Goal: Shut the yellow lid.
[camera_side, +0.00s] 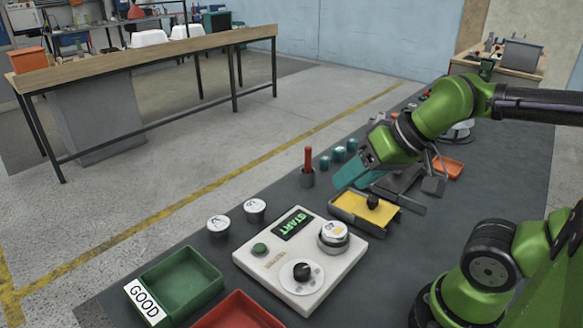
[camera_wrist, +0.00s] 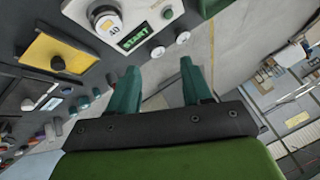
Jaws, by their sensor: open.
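The yellow lid (camera_side: 358,208) is a flat panel with a black knob (camera_side: 373,202). It lies at a low grey box (camera_side: 388,222) on the dark table, right of the white START panel. I cannot tell from here how fully it covers the box. The lid also shows at the left of the wrist view (camera_wrist: 45,50), with its knob near its lower right edge. My gripper (camera_side: 345,182) has teal fingers and hangs just behind and above the lid in the side view, apart from the knob. In the wrist view its two fingers (camera_wrist: 159,72) are spread and empty.
The white panel (camera_side: 270,265) with knobs stands left of the box. Green (camera_side: 187,283) and red (camera_side: 238,312) trays lie at front left. A red-handled tool in a holder (camera_side: 307,172), teal cylinders (camera_side: 339,154) and dark grey parts (camera_side: 433,186) are close around my gripper.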

